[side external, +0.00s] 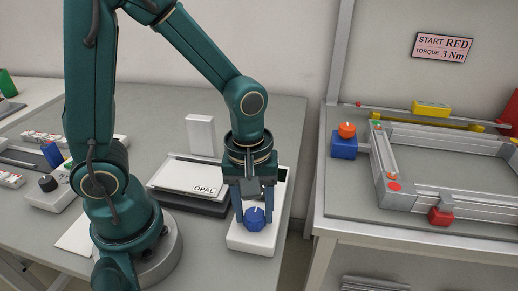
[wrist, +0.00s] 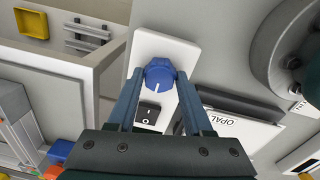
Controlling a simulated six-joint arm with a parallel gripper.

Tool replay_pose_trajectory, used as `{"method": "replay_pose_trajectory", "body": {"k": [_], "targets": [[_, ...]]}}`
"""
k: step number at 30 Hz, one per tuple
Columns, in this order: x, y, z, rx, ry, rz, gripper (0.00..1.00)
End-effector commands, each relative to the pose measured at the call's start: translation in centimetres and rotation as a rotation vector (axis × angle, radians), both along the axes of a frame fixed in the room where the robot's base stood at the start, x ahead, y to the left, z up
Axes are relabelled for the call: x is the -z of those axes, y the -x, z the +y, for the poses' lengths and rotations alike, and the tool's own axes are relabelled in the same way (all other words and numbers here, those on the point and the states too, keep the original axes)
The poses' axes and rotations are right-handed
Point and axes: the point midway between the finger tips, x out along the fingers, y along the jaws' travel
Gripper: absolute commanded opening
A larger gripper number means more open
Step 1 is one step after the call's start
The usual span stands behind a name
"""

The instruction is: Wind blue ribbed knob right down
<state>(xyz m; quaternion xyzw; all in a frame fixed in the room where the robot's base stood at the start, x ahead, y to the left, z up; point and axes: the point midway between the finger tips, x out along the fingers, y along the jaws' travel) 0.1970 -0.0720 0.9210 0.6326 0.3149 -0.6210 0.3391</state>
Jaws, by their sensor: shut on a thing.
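The blue ribbed knob (side external: 255,216) sits on a white box (side external: 240,238) near the right edge of the table. In the wrist view the knob (wrist: 159,73) has a white pointer line toward the bottom of the picture. My gripper (side external: 255,212) points down over the box, with its fingers on either side of the knob. In the wrist view the fingertips of my gripper (wrist: 159,75) close on the knob's two sides. A black rocker switch (wrist: 148,112) shows on the box between the fingers.
A plate marked OPAL (side external: 190,176) lies left of the box. A white block (side external: 201,133) stands behind it.

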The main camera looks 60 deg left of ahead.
Motion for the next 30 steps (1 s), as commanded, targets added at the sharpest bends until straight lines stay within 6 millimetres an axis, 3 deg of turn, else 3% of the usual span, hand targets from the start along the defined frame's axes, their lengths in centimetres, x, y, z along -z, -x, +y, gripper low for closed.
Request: {"method": "replay_pose_trajectory", "body": {"k": [17, 18, 20, 30], "targets": [[-0.1, -0.23, 0.05, -0.039, -0.001, -0.009, 0.0], [-0.1, -0.23, 0.05, -0.039, -0.001, -0.009, 0.54], [-0.09, -0.2, 0.05, -0.038, 0.0, -0.007, 0.77], [-0.14, -0.09, 0.03, -0.037, 0.0, -0.004, 0.81]]}}
